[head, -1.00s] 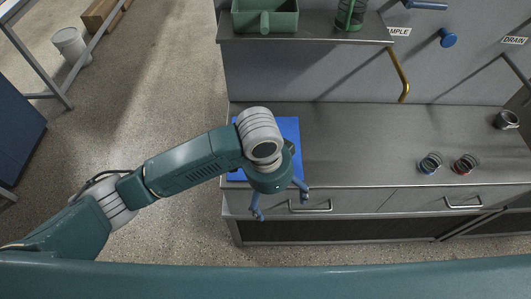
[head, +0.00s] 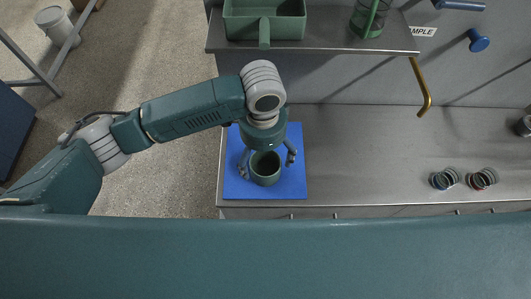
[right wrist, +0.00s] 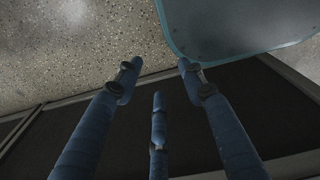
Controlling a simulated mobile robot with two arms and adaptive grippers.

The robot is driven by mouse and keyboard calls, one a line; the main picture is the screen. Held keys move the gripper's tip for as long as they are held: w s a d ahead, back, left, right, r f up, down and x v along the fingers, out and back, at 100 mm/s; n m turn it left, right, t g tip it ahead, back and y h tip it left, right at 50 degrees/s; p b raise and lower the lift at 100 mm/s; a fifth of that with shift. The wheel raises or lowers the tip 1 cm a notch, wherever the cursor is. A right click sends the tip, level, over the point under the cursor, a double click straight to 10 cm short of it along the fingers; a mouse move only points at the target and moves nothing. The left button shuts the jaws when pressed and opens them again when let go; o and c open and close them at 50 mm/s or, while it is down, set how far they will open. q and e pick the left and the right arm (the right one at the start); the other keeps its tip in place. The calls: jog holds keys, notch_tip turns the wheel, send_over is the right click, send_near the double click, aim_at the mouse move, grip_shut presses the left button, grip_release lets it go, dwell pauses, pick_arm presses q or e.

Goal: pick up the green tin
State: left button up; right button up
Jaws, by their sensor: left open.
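The green tin (head: 265,171) stands upright on the blue mat (head: 290,188) in the head view, its open top facing up. My left gripper (head: 267,158) is just behind and around it, with one finger at the tin's left and one at its right. The fingers are spread and I see a gap at the tin's right side; contact on the left is hard to tell. My right gripper (right wrist: 158,76) shows in the right wrist view with its fingers apart and nothing between them, away from the tin.
A shelf (head: 330,42) above holds a green tray (head: 264,20) and a green wire holder (head: 369,18). A brass pipe (head: 421,88) hangs beside it.

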aim_at(266, 172)
pick_arm(q)
jog(key=shift+w+f, duration=0.1)
jog(key=shift+f, duration=0.6)
jog(key=f, duration=0.1)
jog(key=p, duration=0.1)
jog(key=f, duration=0.1)
jog(key=shift+s+d+f+p, duration=0.25)
jog(key=shift+s+f+p, duration=0.05)
jog(key=shift+f+p, duration=0.1)
notch_tip(266, 172, down, 2)
jog(key=shift+w+f, duration=0.15)
jog(key=shift+f, duration=0.35)
jog(key=c, duration=1.4)
pick_arm(e)
jog(key=shift+s+r, duration=0.35)
jog(key=shift+r, duration=0.2)
jog(key=shift+s+r, duration=0.3)
jog(key=shift+r, duration=0.2)
